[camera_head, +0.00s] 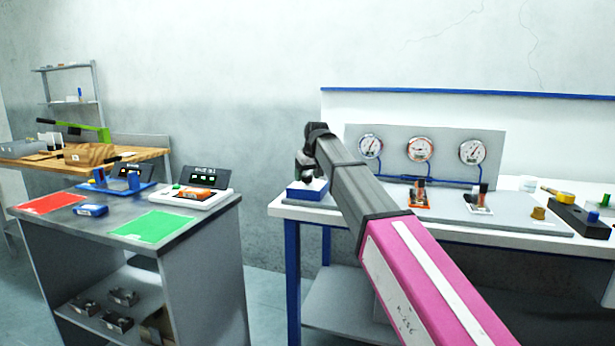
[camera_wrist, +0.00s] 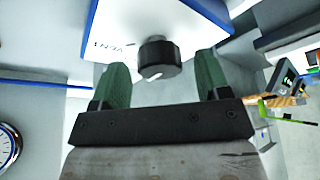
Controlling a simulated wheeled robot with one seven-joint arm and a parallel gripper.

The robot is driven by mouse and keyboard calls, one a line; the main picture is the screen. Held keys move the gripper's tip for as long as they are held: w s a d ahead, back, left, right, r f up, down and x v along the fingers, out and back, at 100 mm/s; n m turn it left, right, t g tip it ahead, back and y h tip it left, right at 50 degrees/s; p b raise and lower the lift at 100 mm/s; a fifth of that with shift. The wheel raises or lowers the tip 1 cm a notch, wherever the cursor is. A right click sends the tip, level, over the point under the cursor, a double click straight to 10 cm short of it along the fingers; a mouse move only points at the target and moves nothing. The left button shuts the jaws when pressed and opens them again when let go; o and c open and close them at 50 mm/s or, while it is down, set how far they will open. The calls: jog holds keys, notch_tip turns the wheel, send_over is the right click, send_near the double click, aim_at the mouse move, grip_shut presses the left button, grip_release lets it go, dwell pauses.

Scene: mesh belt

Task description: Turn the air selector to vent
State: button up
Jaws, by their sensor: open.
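The air selector is a blue box with a white top (camera_head: 307,188) at the left end of the white bench. Its round black knob (camera_wrist: 159,58) shows in the wrist view, on the white face (camera_wrist: 105,25). A small pale mark is on the knob's lower side. Upside-down lettering that looks like "VENT" is left of the knob. My gripper (camera_wrist: 162,64) is open. Its two green fingers are on either side of the knob, with gaps visible. In the head view my gripper (camera_head: 307,172) is just above the box, partly hidden by my arm.
Orange and white valve pieces (camera_head: 479,200) stand on the bench. A grey side table (camera_head: 75,222) with red and green mats is at the left, across a gap.

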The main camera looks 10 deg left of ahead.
jog(key=shift+f, duration=0.2)
jog(key=c, duration=0.9)
jog(key=shift+c, duration=0.2)
jog(key=shift+a+m, duration=0.1)
jog(key=shift+m, duration=0.3)
jog(key=m+h, duration=0.1)
jog(key=m, duration=0.2)
jog(key=shift+m+t+h, duration=0.3)
jog(key=shift+t, duration=0.1)
jog(key=shift+a+m+h, duration=0.1)
jog(key=shift+m+h, duration=0.8)
jog(key=shift+m, duration=1.4)
